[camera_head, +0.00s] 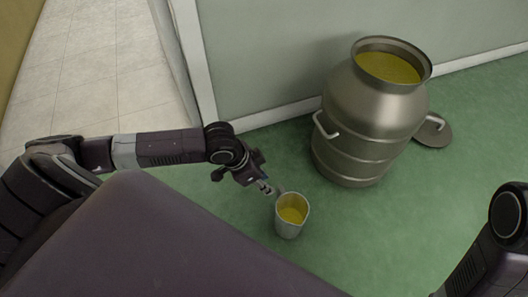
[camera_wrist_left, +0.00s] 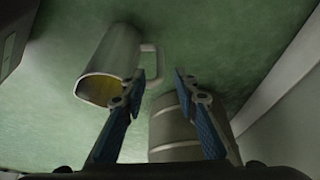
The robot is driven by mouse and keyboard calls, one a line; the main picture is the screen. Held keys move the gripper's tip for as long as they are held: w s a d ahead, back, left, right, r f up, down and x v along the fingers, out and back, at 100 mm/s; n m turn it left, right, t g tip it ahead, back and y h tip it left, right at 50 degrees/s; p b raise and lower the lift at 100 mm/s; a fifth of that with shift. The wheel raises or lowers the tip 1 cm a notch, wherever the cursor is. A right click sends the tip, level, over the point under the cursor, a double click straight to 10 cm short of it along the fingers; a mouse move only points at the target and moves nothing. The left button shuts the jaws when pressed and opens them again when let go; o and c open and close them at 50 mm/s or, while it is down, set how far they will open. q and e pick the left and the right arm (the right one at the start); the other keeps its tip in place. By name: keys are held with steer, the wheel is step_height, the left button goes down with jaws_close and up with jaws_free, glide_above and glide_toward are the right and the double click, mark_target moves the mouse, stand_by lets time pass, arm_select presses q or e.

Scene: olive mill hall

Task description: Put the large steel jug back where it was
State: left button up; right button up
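The large steel jug (camera_head: 289,228) has yellow-green liquid in it and appears to stand upright on the green floor, in front of the big churn. My left gripper (camera_head: 268,190) is beside the jug's upper rim, on its handle side. In the left wrist view the jug (camera_wrist_left: 118,52) is at upper left, its handle (camera_wrist_left: 152,48) pointing toward the gap between the fingers. The left gripper (camera_wrist_left: 160,76) is open there, with nothing clearly held; whether a finger touches the handle I cannot tell. My right gripper is out of view; only part of that arm shows.
A large steel churn (camera_head: 352,115), full of yellow-green liquid, stands by the wall, its side handle facing the jug. A round lid (camera_head: 433,132) lies behind it to the right. A white-edged wall (camera_head: 270,55) runs behind. Green floor (camera_head: 390,235) is clear right of the jug.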

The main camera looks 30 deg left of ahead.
arm_select(q)
steer(key=shift+a+r, duration=0.1)
steer(key=shift+r, duration=0.15)
